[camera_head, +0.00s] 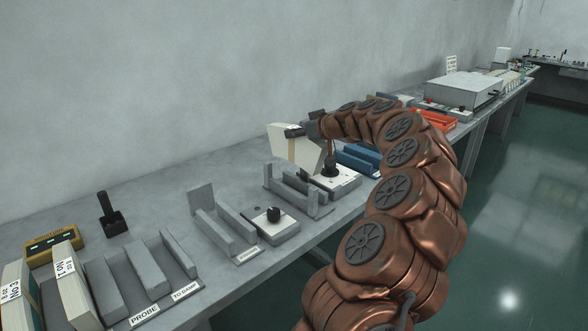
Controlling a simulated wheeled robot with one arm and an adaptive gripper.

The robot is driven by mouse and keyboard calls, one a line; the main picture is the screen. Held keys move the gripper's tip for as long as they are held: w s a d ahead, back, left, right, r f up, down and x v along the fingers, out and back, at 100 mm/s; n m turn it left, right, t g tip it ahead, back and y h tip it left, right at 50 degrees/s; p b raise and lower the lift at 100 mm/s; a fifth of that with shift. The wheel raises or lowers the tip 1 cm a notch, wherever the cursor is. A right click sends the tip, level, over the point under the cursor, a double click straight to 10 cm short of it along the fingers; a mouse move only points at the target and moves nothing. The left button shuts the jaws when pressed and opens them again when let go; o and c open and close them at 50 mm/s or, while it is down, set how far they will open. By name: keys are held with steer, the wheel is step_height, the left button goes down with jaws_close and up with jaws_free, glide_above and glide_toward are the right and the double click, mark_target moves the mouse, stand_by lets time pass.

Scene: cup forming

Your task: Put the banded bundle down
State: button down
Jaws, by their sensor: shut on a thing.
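My gripper (305,130) is at the far end of my copper-coloured arm, near the middle of the bench. Its dark fingers are shut on the top of a cream bundle (290,146). The bundle is tilted, with its lower end towards a grey cradle (272,178) with upright walls. I cannot tell whether the bundle touches the cradle or hangs above and behind it. A band on the bundle is too small to make out. My arm's end hides part of the right side of the bundle.
Cream blocks marked NO 1 (72,290) and NO 3 (14,293) stand at the left, beside grey slots labelled PROBE and TO DAMP. Blue (357,157) and orange (437,121) trays lie farther right.

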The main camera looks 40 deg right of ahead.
mark_target(297, 166)
step_height(297, 166, down, 11)
steer(key=shift+f+p, duration=0.15)
steer(key=shift+p, duration=0.15)
steer(key=shift+f+b, duration=0.2)
steer(key=shift+b, duration=0.15)
steer(key=c, duration=0.7)
jaws_free()
steer(key=shift+r, duration=0.1)
